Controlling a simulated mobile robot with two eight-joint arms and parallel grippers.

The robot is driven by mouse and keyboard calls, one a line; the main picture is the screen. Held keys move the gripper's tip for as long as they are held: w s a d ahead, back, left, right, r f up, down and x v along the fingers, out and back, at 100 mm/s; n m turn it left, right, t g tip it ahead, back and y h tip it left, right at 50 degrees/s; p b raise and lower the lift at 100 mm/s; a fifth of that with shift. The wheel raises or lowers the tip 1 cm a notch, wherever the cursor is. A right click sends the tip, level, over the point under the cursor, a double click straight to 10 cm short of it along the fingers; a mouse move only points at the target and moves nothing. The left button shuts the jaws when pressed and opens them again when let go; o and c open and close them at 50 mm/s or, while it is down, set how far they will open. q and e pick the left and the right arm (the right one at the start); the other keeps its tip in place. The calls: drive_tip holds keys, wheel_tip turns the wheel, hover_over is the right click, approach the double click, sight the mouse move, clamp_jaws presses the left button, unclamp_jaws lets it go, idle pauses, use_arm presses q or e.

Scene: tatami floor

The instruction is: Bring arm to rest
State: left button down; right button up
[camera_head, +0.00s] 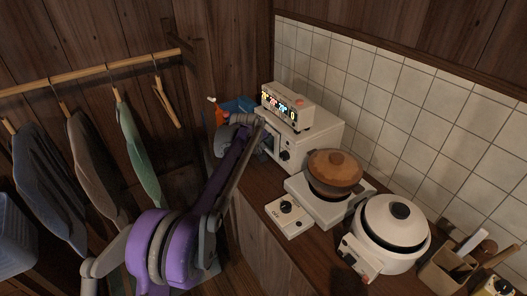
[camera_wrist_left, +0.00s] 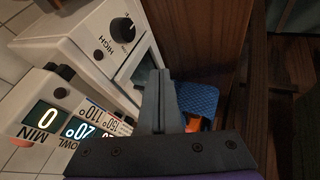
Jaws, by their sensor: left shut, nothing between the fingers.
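My left arm, purple and grey, reaches up from the lower left in the head view. Its gripper (camera_head: 262,128) is in front of the white oven (camera_head: 318,138). In the left wrist view the grey fingers (camera_wrist_left: 160,75) are together with nothing between them. The oven (camera_wrist_left: 85,45) with its black dial is beside the fingers there, and I cannot tell whether they touch it. My right gripper is not in view.
A lit digital timer (camera_head: 289,106) sits on the oven. A brown-lidded pot (camera_head: 335,168) is on a burner, beside a white rice cooker (camera_head: 397,225) and a utensil box (camera_head: 449,274). A blue item (camera_head: 238,105) lies behind. Clothes (camera_head: 95,165) hang from a rod at left.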

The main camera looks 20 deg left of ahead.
use_arm(q)
drive_tip(key=s+d+r+m+g, duration=0.1)
drive_tip(key=s+r+m, duration=0.1)
drive_tip(key=s, duration=1.1)
drive_tip(key=s+d+r+m, duration=0.2)
drive_tip(key=s, duration=1.1)
drive_tip(key=s+f+m, duration=0.2)
drive_tip(key=s+f, duration=0.3)
drive_tip(key=s, duration=0.5)
drive_tip(key=s+f+m, duration=0.2)
drive_tip(key=s+f, duration=0.3)
drive_tip(key=s, duration=0.6)
drive_tip(key=shift+d+g, duration=0.4)
